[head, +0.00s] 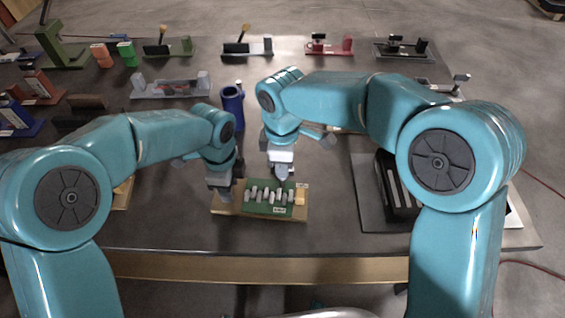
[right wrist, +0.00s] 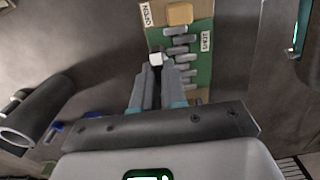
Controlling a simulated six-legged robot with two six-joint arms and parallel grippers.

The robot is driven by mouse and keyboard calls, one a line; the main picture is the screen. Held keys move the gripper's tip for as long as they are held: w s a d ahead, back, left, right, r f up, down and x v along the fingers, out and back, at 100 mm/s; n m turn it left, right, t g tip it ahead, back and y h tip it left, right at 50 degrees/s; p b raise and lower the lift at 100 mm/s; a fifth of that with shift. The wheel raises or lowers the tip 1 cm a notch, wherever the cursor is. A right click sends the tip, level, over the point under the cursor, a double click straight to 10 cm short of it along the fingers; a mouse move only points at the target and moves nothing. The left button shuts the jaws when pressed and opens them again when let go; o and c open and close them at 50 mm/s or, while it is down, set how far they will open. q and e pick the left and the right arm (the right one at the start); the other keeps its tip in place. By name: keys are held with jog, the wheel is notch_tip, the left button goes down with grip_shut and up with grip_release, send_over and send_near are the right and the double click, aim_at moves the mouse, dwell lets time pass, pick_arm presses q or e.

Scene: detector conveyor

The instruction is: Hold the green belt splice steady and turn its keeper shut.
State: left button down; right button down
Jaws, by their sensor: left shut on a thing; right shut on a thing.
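The green belt splice (head: 270,209) lies on a tan board (head: 236,211) near the table's front edge, with a row of grey interlocking lugs along it. It also shows in the right wrist view (right wrist: 203,72), with a tan block (right wrist: 180,14) at one end and two small labels. My left gripper (head: 222,191) is shut at the splice's left end; its grip is partly hidden. My right gripper (head: 281,172) is shut at the back edge. In the right wrist view, a small white-topped piece, seemingly the keeper (right wrist: 155,59), shows at its fingertips.
A blue cylinder (head: 232,106) stands behind the splice, between my arms. A black slotted holder (head: 398,192) on a grey plate is to the right. Several coloured fixtures line the table's back and left. The table in front of the splice is clear.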

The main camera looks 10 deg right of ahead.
jog(key=shift+m, duration=0.4)
jog(key=m, duration=0.3)
jog(key=shift+m, duration=2.5)
jog(key=c, duration=1.2)
grip_release()
notch_tip(320, 180, up, 12)
jog(key=shift+r, duration=0.1)
